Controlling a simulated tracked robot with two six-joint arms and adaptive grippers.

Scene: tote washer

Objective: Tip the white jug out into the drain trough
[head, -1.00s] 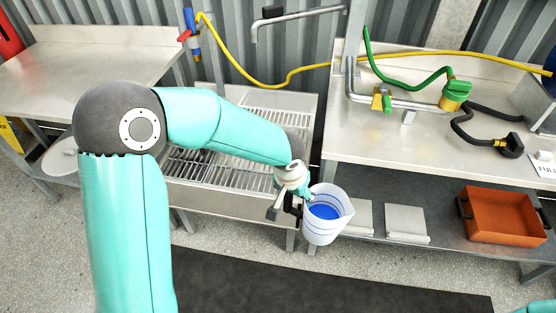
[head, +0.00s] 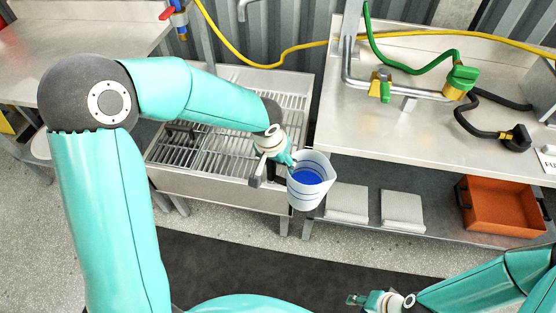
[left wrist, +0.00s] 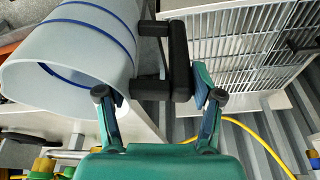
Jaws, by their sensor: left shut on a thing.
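The white jug (head: 298,192) has blue rings and blue liquid inside. It hangs nearly upright at the front right corner of the drain trough (head: 215,190), beside the grating rather than over its middle. My left gripper (head: 290,162) is shut on the jug's black handle. In the left wrist view the jug (left wrist: 60,75) lies to the left, and the gripper's fingers (left wrist: 160,105) are on either side of the handle. My right gripper (head: 362,299) is at the bottom of the head view, far from the jug; its jaws are too small to judge.
A steel bench (head: 420,140) stands right of the trough, with a green hose (head: 425,66) and pipe fittings on top. Its lower shelf holds an orange tray (head: 500,207) and pale blocks (head: 402,210). A yellow hose (head: 262,68) runs behind. A dark mat (head: 230,262) covers the floor in front.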

